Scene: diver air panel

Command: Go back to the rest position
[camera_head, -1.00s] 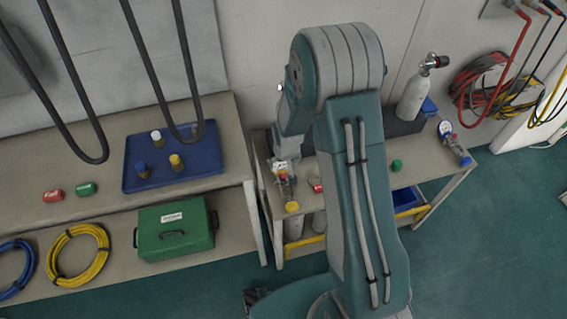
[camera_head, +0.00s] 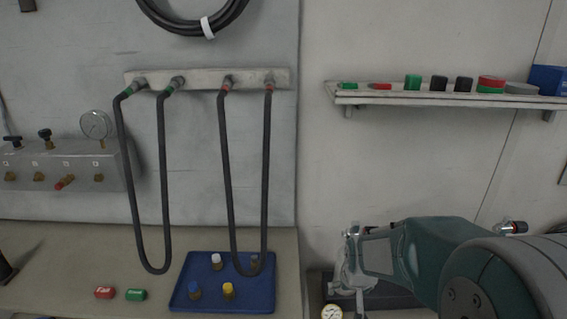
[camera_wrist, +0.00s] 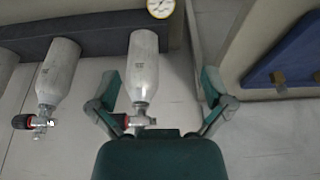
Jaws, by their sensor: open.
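My gripper (camera_wrist: 160,76) is open in the wrist view, its two green fingers spread wide with nothing held. A pale grey cylinder (camera_wrist: 144,68) with a valve shows between the fingers in the picture; it appears beyond them and I see no contact. A second cylinder (camera_wrist: 60,70) with a dark and red valve knob is to the left. In the head view my arm comes in from the lower right, and my gripper (camera_head: 350,262) is at its left end, to the right of the blue tray (camera_head: 180,297). Its fingers are hard to make out there.
The blue tray holds several capped fittings. Red (camera_head: 105,293) and green (camera_head: 136,294) tags lie left of it on the bench (camera_head: 60,245). Black hoses (camera_head: 165,190) hang above the tray. A wall shelf (camera_head: 420,97) is above my arm. A gauge (camera_head: 332,312) is below my gripper.

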